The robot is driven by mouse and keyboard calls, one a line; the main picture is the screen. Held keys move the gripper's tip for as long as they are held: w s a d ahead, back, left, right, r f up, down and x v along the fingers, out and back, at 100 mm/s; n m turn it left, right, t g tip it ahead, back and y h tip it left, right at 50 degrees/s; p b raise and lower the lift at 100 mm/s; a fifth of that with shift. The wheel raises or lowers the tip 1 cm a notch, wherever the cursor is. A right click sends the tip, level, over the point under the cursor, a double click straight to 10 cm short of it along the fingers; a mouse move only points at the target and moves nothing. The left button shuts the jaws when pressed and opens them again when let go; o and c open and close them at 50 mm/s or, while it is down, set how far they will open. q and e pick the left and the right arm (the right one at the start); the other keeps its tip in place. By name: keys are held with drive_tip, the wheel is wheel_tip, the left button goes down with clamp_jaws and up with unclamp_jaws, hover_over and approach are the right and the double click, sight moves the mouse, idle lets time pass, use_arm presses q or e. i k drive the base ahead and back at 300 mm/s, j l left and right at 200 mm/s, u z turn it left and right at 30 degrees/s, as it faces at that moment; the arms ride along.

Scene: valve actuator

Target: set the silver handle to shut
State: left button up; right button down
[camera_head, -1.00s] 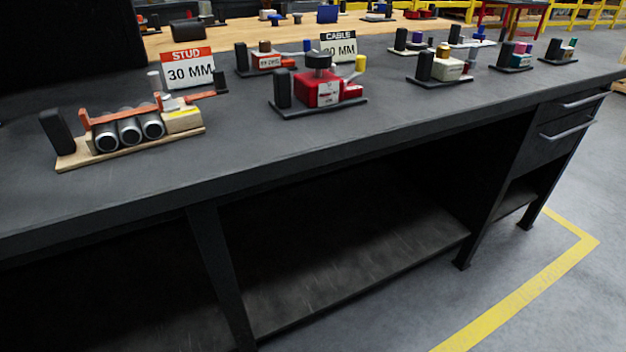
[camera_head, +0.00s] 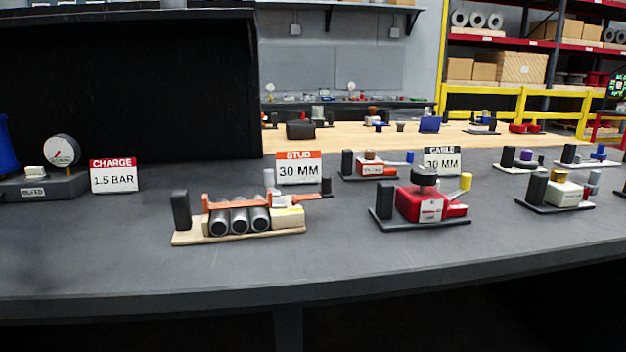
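Several small valve assemblies stand on the dark bench. One has an orange bar over silver cylinders (camera_head: 239,221) on a wooden base (camera_head: 190,238), with a pale grey upright post (camera_head: 268,179) behind it. A red valve block (camera_head: 420,205) has a black knob and a yellow-tipped handle (camera_head: 465,182). I cannot tell which part is the silver handle. Neither of my grippers is in view.
A gauge (camera_head: 62,151) on a grey base stands at the left beside a "CHARGE 1.5 BAR" sign (camera_head: 114,175). "STUD" (camera_head: 299,168) and "CABLE" (camera_head: 442,161) signs stand behind the assemblies. A black panel (camera_head: 130,85) rises at the back left. The bench front is clear.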

sight(269, 177)
drive_tip(key=j+z, duration=0.45)
drive_tip(key=j, duration=0.15)
drive_tip(key=k+j+z, duration=0.1)
drive_tip(key=j+z, duration=0.35)
drive_tip(key=k+j, duration=0.1)
drive_tip(key=j, duration=0.35)
drive_tip(key=k+j+z, duration=0.1)
drive_tip(key=j, duration=0.35)
drive_tip(key=k+j, duration=0.1)
drive_tip(key=j, duration=0.3)
drive_tip(key=k+j+z, duration=0.1)
drive_tip(key=j, duration=0.35)
